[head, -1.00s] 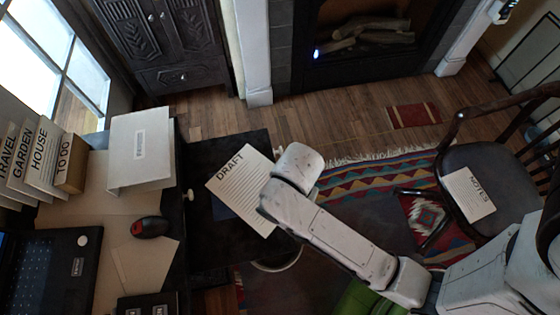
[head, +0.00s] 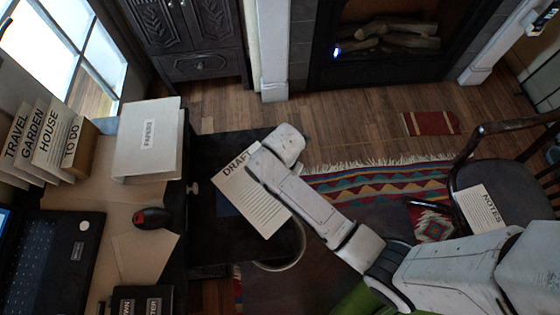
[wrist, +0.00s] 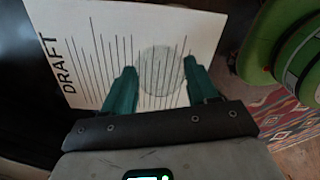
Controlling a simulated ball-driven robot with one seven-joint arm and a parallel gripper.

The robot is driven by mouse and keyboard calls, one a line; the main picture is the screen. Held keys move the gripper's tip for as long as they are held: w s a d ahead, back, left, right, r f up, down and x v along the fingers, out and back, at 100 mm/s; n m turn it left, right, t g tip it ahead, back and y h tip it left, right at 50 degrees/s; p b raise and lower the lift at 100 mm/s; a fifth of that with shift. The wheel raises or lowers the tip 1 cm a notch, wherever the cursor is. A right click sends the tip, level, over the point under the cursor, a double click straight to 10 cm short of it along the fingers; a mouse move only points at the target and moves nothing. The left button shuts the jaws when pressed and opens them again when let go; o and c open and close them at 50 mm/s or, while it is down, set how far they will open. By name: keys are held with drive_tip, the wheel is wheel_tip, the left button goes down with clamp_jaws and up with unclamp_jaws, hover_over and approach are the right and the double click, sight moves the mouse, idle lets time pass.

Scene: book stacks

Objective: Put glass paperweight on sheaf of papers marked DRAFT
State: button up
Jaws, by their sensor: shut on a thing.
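The sheaf of papers marked DRAFT (head: 262,208) lies on a dark surface beside the desk in the head view. It also fills the upper part of the wrist view (wrist: 90,45). The glass paperweight (wrist: 162,72) is a clear round piece between the two teal fingers of my gripper (wrist: 159,66), which is shut on it. The sheaf's ruled lines show through the glass. The paperweight appears over the sheaf; how high cannot be told. In the head view my own arm covers the sheaf's upper right corner and hides the fingers and paperweight.
The desk at left holds a laptop (head: 45,260), a mouse (head: 151,218), a box labelled PAPERS (head: 150,145) and upright folders (head: 45,135). A chair at right bears papers marked NOTES (head: 480,209). A green round thing (wrist: 285,45) stands right of the sheaf.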

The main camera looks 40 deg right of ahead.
drive_tip(key=shift+w+f, duration=0.7)
drive_tip(key=shift+f, duration=1.6)
drive_tip(key=shift+f, duration=0.1)
drive_tip(key=shift+f+b, duration=0.1)
drive_tip(key=shift+b, duration=0.25)
drive_tip(key=o, duration=1.2)
wheel_tip(320, 180, up, 12)
drive_tip(key=shift+r+p, duration=0.2)
drive_tip(key=shift+p, duration=0.35)
drive_tip(key=shift+s, duration=0.1)
